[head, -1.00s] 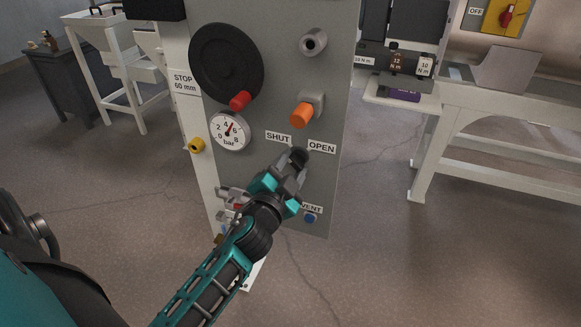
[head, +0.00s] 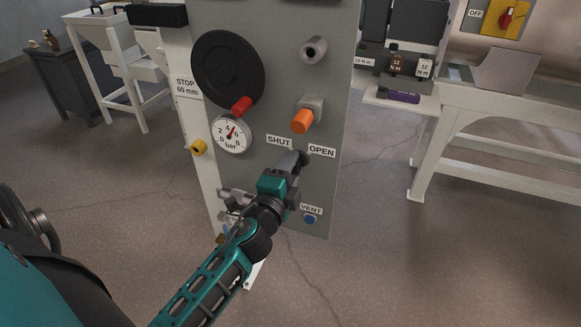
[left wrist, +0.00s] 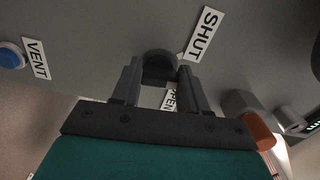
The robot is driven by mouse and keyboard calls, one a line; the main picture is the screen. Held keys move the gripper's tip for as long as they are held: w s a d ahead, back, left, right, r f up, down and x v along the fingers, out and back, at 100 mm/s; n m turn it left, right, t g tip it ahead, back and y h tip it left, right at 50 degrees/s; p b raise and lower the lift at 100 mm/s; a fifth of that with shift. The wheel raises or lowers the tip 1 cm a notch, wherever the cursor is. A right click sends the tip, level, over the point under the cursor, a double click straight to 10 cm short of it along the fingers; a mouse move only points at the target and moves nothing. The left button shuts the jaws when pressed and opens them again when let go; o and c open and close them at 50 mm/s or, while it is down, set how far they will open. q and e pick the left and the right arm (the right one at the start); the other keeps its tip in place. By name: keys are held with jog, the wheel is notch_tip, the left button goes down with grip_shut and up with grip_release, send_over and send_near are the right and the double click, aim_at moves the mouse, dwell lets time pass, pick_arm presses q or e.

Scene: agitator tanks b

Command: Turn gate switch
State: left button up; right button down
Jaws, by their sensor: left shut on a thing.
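The gate switch is a dark round knob (head: 303,157) low on the grey panel (head: 272,95), between the SHUT label (head: 279,142) and the OPEN label (head: 322,151). My left gripper (head: 295,162) reaches it from below and is shut on it. In the left wrist view, the two fingers of the gripper (left wrist: 158,80) stand either side of the dark knob (left wrist: 158,64). The SHUT label (left wrist: 203,33) shows there too, and the OPEN label (left wrist: 170,100) is partly hidden behind a finger. The switch's pointing direction is largely hidden. My right gripper is not in view.
Above the switch are an orange knob (head: 302,121), a red knob (head: 242,106), a pressure gauge (head: 231,133) and a black disc (head: 228,68). A blue VENT button (head: 310,219) sits below right. A pale bench (head: 470,112) stands at right, with open floor between.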

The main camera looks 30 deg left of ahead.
pick_arm(q)
jog(key=shift+w+r+m+p, duration=0.1)
jog(key=shift+m+p, duration=0.25)
jog(key=shift+m, duration=1.3)
jog(key=shift+s+r+m+p, duration=0.15)
jog(key=shift+m+p, duration=0.2)
jog(key=shift+m, duration=1.35)
jog(key=shift+w+r+m+p, duration=0.15)
jog(key=shift+m+p, duration=0.2)
jog(key=shift+m, duration=1.3)
jog(key=shift+f, duration=0.1)
jog(key=o, duration=1.1)
jog(key=shift+c, duration=0.2)
